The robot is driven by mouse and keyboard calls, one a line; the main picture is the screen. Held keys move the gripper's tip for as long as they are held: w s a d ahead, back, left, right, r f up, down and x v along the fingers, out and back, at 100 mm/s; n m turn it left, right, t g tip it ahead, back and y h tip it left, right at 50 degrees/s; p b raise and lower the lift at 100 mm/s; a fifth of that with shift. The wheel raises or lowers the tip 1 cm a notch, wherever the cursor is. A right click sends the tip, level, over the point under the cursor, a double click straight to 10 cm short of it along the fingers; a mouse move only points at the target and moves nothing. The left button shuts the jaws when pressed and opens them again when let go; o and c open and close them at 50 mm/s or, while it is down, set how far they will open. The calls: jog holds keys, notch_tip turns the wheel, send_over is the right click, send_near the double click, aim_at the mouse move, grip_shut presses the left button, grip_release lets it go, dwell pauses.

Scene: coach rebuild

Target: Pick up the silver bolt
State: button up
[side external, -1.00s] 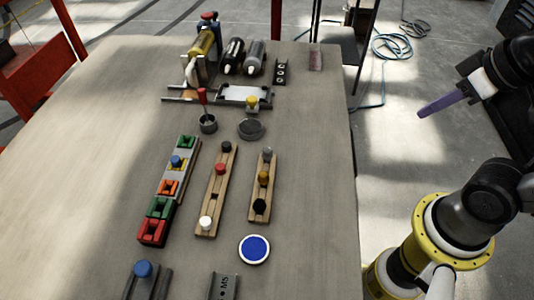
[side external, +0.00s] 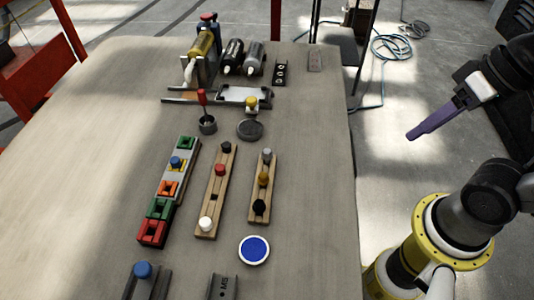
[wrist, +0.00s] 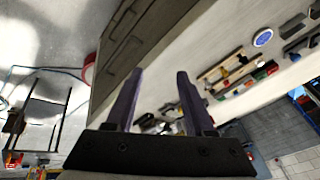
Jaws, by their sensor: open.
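A silver-grey bolt head (side external: 267,153) stands at the far end of the right wooden rack (side external: 261,188). A gold bolt (side external: 263,177) and a black bolt (side external: 260,206) stand in the same rack. My gripper (side external: 411,136) is in the air off the table's right side, well away from the rack. Its purple fingers look like one in the side view. In the wrist view my gripper (wrist: 160,74) has two fingers apart with nothing between them. The racks show small there, and I cannot single out the silver bolt.
A second wooden rack (side external: 212,205) holds black, red and white bolts. Left of it is a coloured block row (side external: 150,232). A blue disc (side external: 254,250) lies in front. Bottles (side external: 254,55) and a fixture stand at the back. The table's right strip (side external: 320,180) is clear.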

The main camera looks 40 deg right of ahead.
aim_at(265, 152)
jog(key=a+m+g+y, duration=0.4)
jog(key=a+y, duration=0.2)
jog(key=a, duration=0.4)
jog(key=w+a+r+m+y, duration=0.3)
jog(key=w+a+m+y, duration=0.25)
jog(key=w+y, duration=0.2)
jog(key=w+d+f+m+t+y, duration=0.2)
jog(key=w+m, duration=0.4)
jog(key=w, duration=0.2)
jog(key=w+f+m+t, duration=0.1)
jog(key=f, duration=0.3)
jog(key=w+d+f+m, duration=0.1)
jog(key=f, duration=0.3)
jog(key=w+d+f+m+t, duration=0.1)
jog(key=f+m, duration=0.1)
jog(key=f, duration=0.2)
jog(key=shift+w+d+f+t, duration=0.1)
jog(key=shift+f+t, duration=0.2)
jog(key=shift+f, duration=0.05)
jog(key=shift+w+a+f, duration=0.15)
jog(key=shift+a+f, duration=0.3)
jog(key=shift+a, duration=0.35)
jog(key=shift+x, duration=2.95)
